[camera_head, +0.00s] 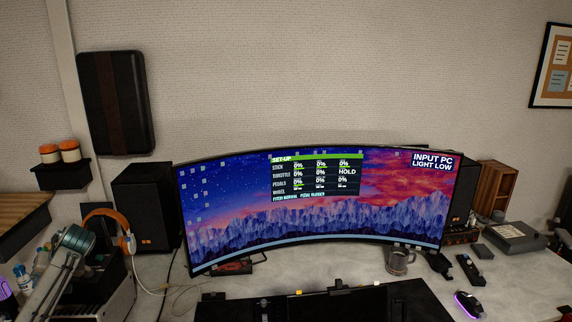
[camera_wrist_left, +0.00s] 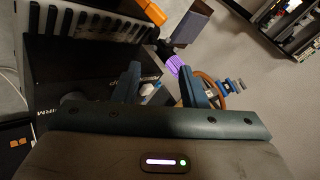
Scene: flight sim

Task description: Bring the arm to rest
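My left gripper (camera_wrist_left: 159,70) shows in the left wrist view, with two blue-grey fingers standing apart. Nothing is clearly held between them. Beyond the fingertips are a purple cylinder (camera_wrist_left: 173,64) and an orange ring-shaped thing (camera_wrist_left: 214,88); I cannot tell how far away they are. My right gripper is in neither view.
A curved monitor (camera_head: 230,210) stands on the desk (camera_head: 533,275), with a mug (camera_head: 400,261) and a lit mouse (camera_head: 468,304) at right. Orange headphones (camera_head: 104,216) and a black speaker (camera_head: 146,205) are at left. A keyboard-like row (camera_wrist_left: 85,22) lies near the left gripper.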

